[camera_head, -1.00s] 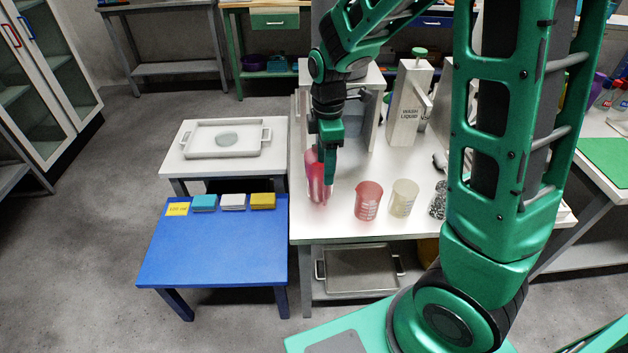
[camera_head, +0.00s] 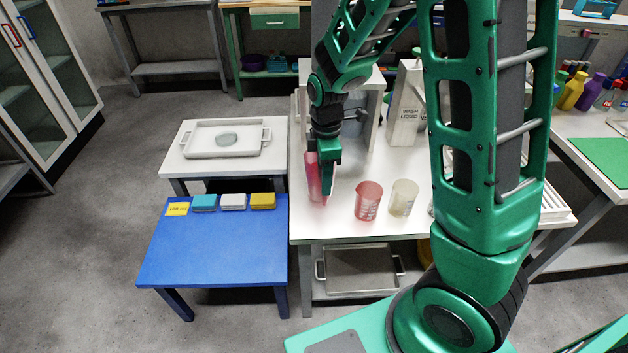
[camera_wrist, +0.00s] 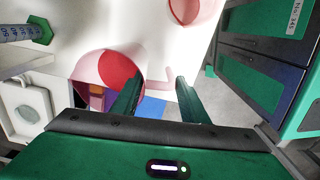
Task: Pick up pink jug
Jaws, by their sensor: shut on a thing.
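The pink jug (camera_head: 313,178) is translucent and upright at the left front edge of the white table (camera_head: 350,225). In the wrist view the jug (camera_wrist: 93,68) shows at left of centre, with a red disc inside its rim and its handle between the fingers. My gripper (camera_head: 325,190) points down at the jug's right side. In the wrist view my gripper (camera_wrist: 157,88) is shut on the jug. I cannot tell whether the jug's base touches the table.
A red beaker (camera_head: 368,202) and a cream beaker (camera_head: 403,198) stand just right of the jug. The wash liquid container (camera_head: 404,105) stands behind. A lower blue table (camera_head: 215,245) with small coloured boxes is at left. A white tray (camera_head: 195,148) lies behind it.

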